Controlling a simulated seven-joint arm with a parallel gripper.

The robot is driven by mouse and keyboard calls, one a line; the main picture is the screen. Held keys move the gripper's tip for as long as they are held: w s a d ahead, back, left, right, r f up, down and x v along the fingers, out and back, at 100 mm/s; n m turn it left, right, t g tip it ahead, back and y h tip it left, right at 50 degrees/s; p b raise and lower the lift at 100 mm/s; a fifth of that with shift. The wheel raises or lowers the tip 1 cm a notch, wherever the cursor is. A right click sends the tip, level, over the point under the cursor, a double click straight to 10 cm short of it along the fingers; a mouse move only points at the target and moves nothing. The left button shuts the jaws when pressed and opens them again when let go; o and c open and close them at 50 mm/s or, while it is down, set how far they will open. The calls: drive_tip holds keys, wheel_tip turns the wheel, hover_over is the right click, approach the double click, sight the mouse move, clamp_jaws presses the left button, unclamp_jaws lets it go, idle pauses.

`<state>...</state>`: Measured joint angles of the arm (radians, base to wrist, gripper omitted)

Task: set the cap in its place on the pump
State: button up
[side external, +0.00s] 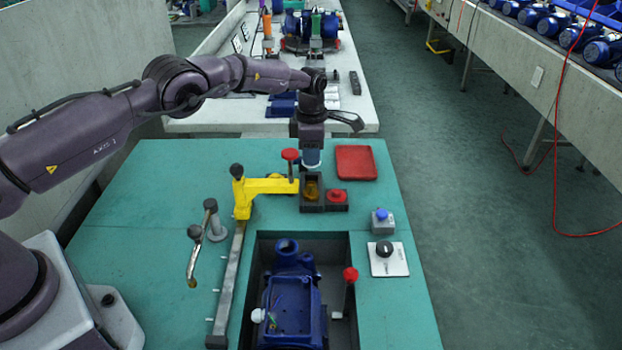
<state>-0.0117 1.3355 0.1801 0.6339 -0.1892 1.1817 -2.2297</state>
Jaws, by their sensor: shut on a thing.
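My gripper (312,152) points straight down above the far part of the green table. It is shut on a small blue piece with a pale lower edge (312,160); this looks like the cap, but its shape is mostly hidden. The piece is just above and behind a dark open box (312,206) with something amber inside; I cannot tell whether they touch. The blue pump (292,300) sits in a recess at the front of the table, with a round opening (287,246) at its far end and an open rectangular top.
A yellow clamp arm (265,186) with a red knob (290,154) reaches close to my gripper's left.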

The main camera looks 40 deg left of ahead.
drive_tip(key=shift+r, duration=0.4)
drive_tip(key=shift+d, duration=0.1)
